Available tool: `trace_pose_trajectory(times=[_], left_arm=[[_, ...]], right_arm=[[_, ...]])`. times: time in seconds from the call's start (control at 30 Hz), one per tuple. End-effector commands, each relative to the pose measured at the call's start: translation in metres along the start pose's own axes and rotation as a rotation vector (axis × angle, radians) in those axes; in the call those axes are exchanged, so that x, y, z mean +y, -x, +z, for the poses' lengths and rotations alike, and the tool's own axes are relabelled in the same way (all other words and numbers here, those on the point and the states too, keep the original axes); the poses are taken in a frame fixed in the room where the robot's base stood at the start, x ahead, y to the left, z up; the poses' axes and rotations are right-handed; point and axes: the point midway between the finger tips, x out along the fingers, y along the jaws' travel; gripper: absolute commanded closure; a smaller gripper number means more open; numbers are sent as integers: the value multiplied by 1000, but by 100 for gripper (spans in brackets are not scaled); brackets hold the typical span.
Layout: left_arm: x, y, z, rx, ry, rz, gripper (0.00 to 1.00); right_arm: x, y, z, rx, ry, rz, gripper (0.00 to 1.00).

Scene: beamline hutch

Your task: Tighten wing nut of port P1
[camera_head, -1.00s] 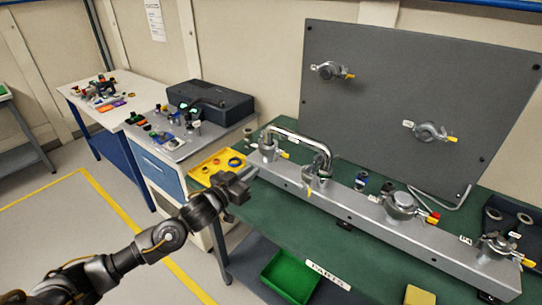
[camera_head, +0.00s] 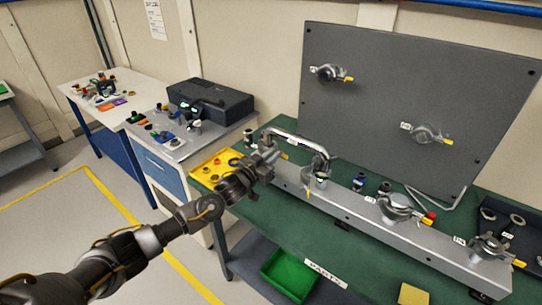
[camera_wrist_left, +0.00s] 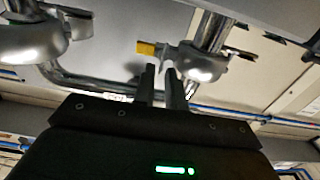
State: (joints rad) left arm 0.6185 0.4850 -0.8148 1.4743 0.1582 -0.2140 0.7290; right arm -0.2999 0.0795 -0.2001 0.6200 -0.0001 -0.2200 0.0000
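The leftmost port clamp on the grey rail (camera_head: 430,243), at the left end of the bent metal pipe (camera_head: 300,140), is mostly hidden by my left gripper (camera_head: 272,152). Its yellow wing nut tip (camera_head: 284,156) shows just right of the gripper. In the left wrist view, the clamp (camera_wrist_left: 203,66) and its yellow-tipped wing nut (camera_wrist_left: 147,48) lie just beyond my left fingertips (camera_wrist_left: 161,70). The fingers stand parallel with a narrow gap, and nothing is clearly held between them. I cannot tell whether they touch the nut. My right gripper is not in view.
Another clamp (camera_head: 316,172) joins the pipe's other end; more clamps (camera_head: 397,207) sit further right on the rail. A grey panel (camera_head: 415,85) with two clamps stands behind. A yellow tray (camera_head: 210,170) lies left of the gripper, and a green bin (camera_head: 288,272) below.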

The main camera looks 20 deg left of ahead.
Motion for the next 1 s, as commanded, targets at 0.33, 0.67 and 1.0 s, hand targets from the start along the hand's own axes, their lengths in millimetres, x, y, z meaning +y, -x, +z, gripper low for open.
trace_pose_trajectory(times=[0.33,0.67,1.0], left_arm=[[0,0,0,0,0,0,100],[0,0,1,0,-23,-1,100],[4,0,2,1,-219,-1,100]], right_arm=[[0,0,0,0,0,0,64],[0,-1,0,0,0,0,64],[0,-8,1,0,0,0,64]])
